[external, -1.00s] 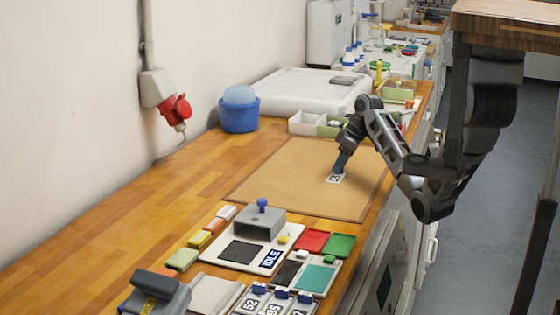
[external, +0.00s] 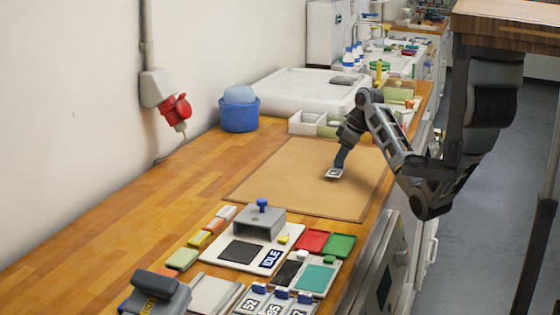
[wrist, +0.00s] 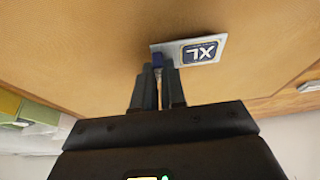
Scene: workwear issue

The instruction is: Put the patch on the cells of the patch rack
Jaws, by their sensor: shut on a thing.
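My gripper is shut on the blue tab end. In the external view, the patch (external: 333,174) shows small beneath my gripper (external: 338,165), over the tan mat; whether it touches the mat is hard to tell. A low rack with pale and green compartments (external: 307,124) stands beyond the mat, but I cannot tell for sure that it is the patch rack. Green and pale compartments (wrist: 35,112) show at the wrist view's left edge.
The tan mat (external: 270,180) is otherwise clear. A blue tub (external: 239,117) and a large white slab (external: 290,92) stand beyond it.

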